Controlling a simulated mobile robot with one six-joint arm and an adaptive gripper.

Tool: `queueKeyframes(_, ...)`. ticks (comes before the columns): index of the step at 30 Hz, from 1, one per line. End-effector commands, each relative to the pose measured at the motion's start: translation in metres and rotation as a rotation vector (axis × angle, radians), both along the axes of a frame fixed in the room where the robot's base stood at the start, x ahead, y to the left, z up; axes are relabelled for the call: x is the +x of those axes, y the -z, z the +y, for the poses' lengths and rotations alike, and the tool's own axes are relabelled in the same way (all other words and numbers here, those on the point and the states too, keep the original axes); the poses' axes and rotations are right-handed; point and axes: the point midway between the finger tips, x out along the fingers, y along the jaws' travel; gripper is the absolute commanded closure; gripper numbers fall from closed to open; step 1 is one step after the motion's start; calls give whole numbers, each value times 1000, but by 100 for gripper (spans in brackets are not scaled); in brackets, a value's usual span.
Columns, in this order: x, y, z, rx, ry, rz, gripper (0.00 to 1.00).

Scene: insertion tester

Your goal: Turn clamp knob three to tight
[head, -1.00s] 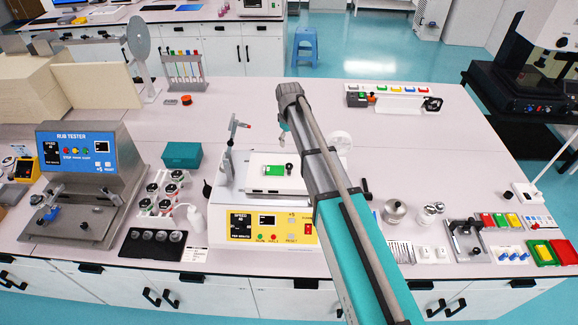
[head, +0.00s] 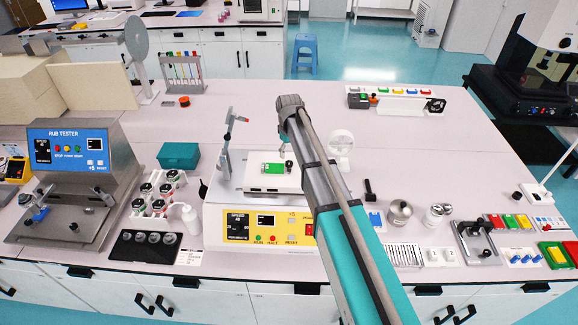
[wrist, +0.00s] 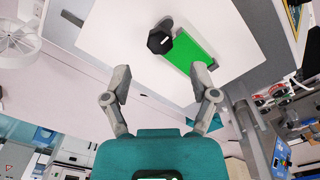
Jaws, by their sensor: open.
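A black knob (wrist: 160,40) stands on a white plate (wrist: 112,38) beside a green pad (wrist: 192,50) in the wrist view. In the head view the knob (head: 289,165) and green pad (head: 273,170) sit on top of the tester with the yellow front (head: 290,240). My gripper (wrist: 161,80) is open and empty, its two fingers spread apart. In the wrist view the knob shows beyond and between the fingertips, with no contact visible. In the head view my arm hides most of the gripper. I cannot read any number or tight mark on the knob.
An upright post with a side arm (head: 227,140) stands at the tester's left. A white round fan-like part (head: 341,143) stands behind it at the right. Small racks with black-topped parts (head: 150,195) and a white bottle (head: 187,217) are at the left. The bench behind is mostly clear.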

Motion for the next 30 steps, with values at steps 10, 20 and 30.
queueKeyframes(10,0,31,0,0,0,0,24)
queueKeyframes(20,0,49,0,0,0,0,24)
queueKeyframes(30,0,52,0,0,0,0,24)
